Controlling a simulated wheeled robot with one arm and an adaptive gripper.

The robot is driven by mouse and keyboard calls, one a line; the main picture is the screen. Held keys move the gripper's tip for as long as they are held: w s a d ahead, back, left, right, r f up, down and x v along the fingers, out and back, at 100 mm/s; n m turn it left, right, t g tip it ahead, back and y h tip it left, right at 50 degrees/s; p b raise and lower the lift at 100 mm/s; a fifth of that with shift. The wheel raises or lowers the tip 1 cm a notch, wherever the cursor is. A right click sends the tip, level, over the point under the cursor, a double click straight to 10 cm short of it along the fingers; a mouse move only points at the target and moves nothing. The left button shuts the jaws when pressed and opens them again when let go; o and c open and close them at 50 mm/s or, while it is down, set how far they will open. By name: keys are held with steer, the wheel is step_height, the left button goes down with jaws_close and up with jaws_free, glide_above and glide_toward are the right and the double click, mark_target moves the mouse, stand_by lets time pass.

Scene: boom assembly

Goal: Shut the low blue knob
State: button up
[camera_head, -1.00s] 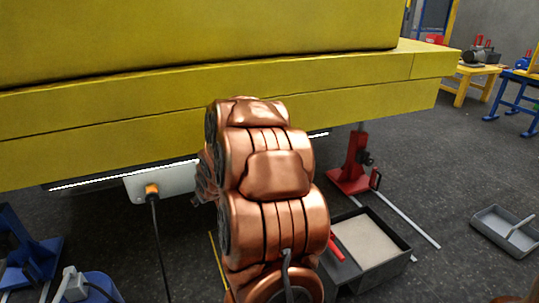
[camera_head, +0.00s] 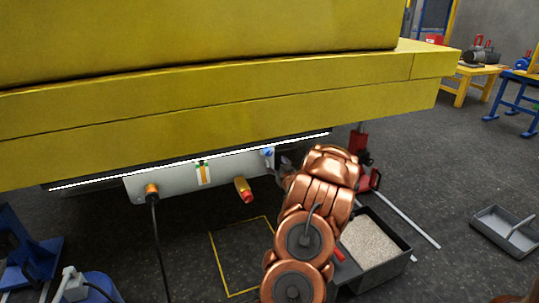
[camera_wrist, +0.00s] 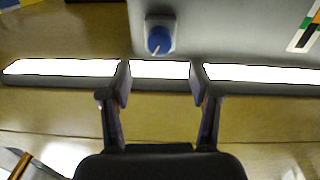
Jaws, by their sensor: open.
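The low blue knob (camera_head: 267,152) sits on a grey panel (camera_head: 222,178) under the yellow boom. In the wrist view the blue knob (camera_wrist: 159,40) is round, on a pale square base, with a light pointer mark at its lower edge. My gripper (camera_wrist: 160,95) is open and empty in the wrist view. Its two fingers stand apart below the knob in the picture, and the knob lies beyond the gap between them, not between the fingers. In the head view my copper-coloured arm reaches to the right of the panel, and the gripper is mostly hidden behind it.
The yellow boom (camera_head: 230,100) overhangs the panel, with a lit strip (camera_head: 100,176) along its underside. A red-tipped brass fitting (camera_head: 243,190) and a cabled orange connector (camera_head: 151,190) are on the panel. A red jack (camera_head: 366,178) and a gravel tray (camera_head: 372,245) stand right of my arm.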

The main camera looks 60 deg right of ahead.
mark_target(269, 153)
steer(key=shift+b+x, duration=1.15)
steer(key=shift+x, duration=2.7)
steer(key=c, duration=1.2)
